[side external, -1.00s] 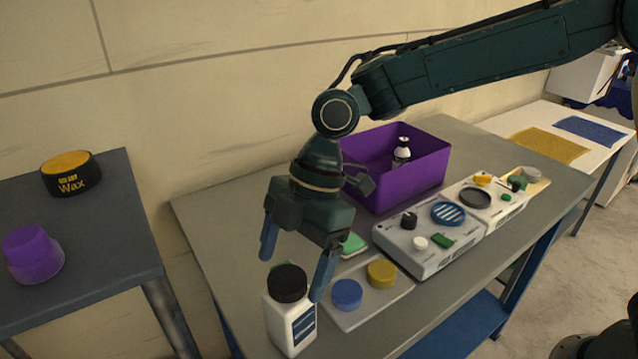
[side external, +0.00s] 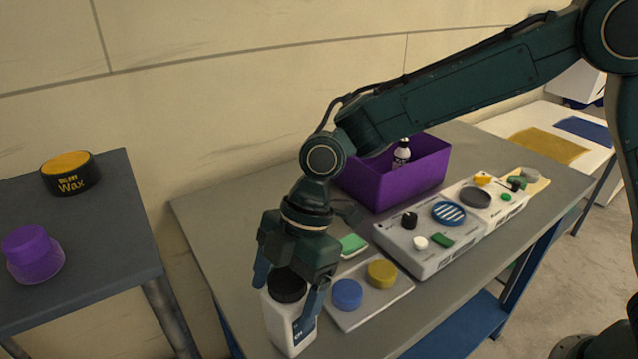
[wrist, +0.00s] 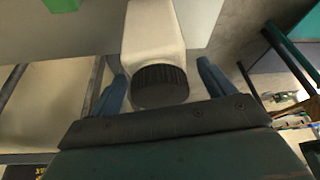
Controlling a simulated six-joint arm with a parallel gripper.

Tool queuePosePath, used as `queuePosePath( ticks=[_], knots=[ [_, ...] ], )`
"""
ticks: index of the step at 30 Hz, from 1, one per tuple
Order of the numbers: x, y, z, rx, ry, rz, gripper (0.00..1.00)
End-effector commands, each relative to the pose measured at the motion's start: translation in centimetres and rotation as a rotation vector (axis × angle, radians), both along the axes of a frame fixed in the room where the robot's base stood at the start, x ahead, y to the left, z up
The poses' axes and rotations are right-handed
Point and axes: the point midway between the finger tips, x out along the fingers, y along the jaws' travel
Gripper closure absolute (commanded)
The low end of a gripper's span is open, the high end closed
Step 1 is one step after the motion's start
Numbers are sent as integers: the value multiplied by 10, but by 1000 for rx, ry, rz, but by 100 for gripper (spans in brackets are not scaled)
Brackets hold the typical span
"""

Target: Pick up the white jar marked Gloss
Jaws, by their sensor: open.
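A white jar (side external: 279,328) with a black lid stands upright near the front left corner of the grey table. Its label is mostly turned away or covered by my finger, so I cannot read it. My gripper (side external: 288,291) is open and lowered around the top of the jar, one blue finger on each side. In the wrist view the jar's white body (wrist: 153,32) and ribbed black lid lie between the two open fingers (wrist: 160,88). I cannot tell whether either finger touches it.
A tray (side external: 372,308) with a blue and a yellow disc lies just right of the jar. A green sponge, a grey-white console (side external: 405,263) and a purple bin (side external: 385,185) stand behind. At left, a side table holds a Wax tin (side external: 70,174) and a purple pot (side external: 34,255).

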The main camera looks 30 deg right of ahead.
Motion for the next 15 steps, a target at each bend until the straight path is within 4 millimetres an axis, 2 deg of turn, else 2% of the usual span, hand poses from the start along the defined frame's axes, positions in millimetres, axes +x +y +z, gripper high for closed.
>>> queuePosePath(
  ticks=[9,15],
  knots=[
    [0,0,0,0,0,0,20],
    [0,0,1,0,0,0,59]
  ],
)
